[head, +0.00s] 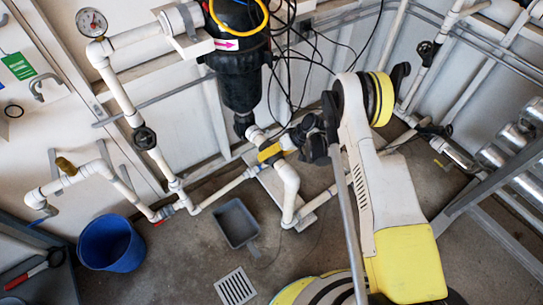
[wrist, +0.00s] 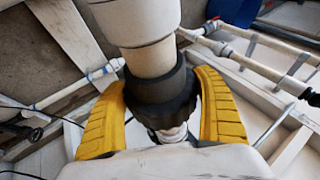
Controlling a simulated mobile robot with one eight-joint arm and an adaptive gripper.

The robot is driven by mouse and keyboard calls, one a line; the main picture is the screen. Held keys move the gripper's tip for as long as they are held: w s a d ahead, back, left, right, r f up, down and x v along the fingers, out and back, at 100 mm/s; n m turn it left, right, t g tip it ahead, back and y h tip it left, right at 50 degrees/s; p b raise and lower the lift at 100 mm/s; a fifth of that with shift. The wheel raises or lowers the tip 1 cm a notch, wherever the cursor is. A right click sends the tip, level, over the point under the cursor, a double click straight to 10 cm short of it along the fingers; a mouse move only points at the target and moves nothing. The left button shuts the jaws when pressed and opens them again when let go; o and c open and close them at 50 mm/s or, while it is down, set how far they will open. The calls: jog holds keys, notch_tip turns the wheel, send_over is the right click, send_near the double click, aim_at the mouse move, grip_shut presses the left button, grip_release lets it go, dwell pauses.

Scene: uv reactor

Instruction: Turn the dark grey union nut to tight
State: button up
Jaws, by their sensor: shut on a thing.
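The dark grey union nut (wrist: 158,92) sits around a white pipe in the wrist view. My gripper (wrist: 162,82) has its two yellow-padded fingers on either side of the nut, shut on it. In the head view my gripper (head: 279,147) reaches from the right to the white pipe below the black filter housing (head: 240,80). The nut is largely hidden there by the fingers. I cannot tell from these views how tight the nut is.
White pipes run along the wall, with a pressure gauge (head: 91,23) at the upper left. Black cables (head: 290,75) hang near my arm. A blue bucket (head: 111,243), a grey tray (head: 236,223) and a floor drain (head: 236,287) are below. A metal frame (head: 490,180) stands right.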

jog(key=shift+g+y, duration=0.3)
jog(key=shift+y, duration=0.2)
jog(key=o, duration=1.1)
jog(key=shift+o, duration=0.2)
jog(key=v, duration=1.2)
